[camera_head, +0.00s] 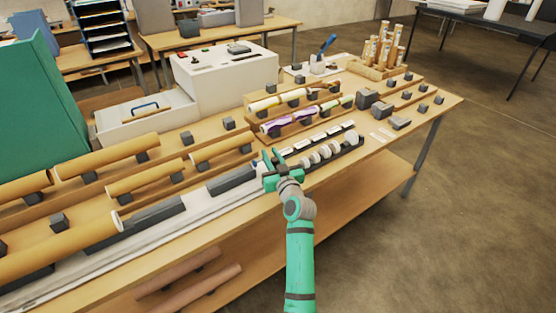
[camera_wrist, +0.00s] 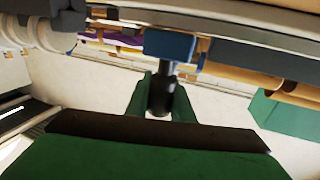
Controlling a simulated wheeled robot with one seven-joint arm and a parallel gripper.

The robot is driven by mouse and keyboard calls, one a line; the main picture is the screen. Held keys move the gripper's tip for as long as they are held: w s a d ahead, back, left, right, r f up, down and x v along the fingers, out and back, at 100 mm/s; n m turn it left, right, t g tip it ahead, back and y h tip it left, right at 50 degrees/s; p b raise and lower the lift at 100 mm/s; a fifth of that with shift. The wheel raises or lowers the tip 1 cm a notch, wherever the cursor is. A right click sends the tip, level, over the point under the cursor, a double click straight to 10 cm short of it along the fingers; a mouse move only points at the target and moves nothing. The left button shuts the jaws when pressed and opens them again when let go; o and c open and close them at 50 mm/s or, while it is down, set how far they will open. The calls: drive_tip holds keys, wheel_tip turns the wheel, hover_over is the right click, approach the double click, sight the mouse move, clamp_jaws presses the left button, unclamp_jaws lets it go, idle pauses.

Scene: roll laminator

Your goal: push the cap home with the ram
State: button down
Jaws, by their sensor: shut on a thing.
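My gripper (camera_head: 272,169) is over the front rail of the bench, left of the rack of white caps (camera_head: 325,152). In the wrist view my gripper (camera_wrist: 160,98) is shut around the dark handle of the ram (camera_wrist: 160,92), whose blue block (camera_wrist: 170,45) sits at the handle's far end. In the head view the ram is mostly hidden by my gripper. A large tan tube (camera_head: 60,248) lies at the front left, with a pale rim at its right end. I cannot tell whether that rim is a cap. The ram is well apart from this tube.
Dark cradle blocks (camera_head: 160,212) stand along the pale rail (camera_head: 205,200). Tan rolls (camera_head: 145,180) lie behind it. A white laminator box (camera_head: 225,75) and a white drawer tray (camera_head: 150,112) stand at the back. Small dark blocks (camera_head: 400,122) occupy the right end.

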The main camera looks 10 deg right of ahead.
drive_tip(key=shift+w+d, duration=0.2)
drive_tip(key=shift+d, duration=0.2)
drive_tip(key=shift+r, duration=0.1)
drive_tip(key=c, duration=1.5)
unclamp_jaws()
drive_tip(key=shift+d, duration=0.1)
drive_tip(key=shift+c, duration=0.2)
drive_tip(key=v, duration=1)
drive_tip(key=shift+s, duration=0.4)
drive_tip(key=shift+w, duration=0.1)
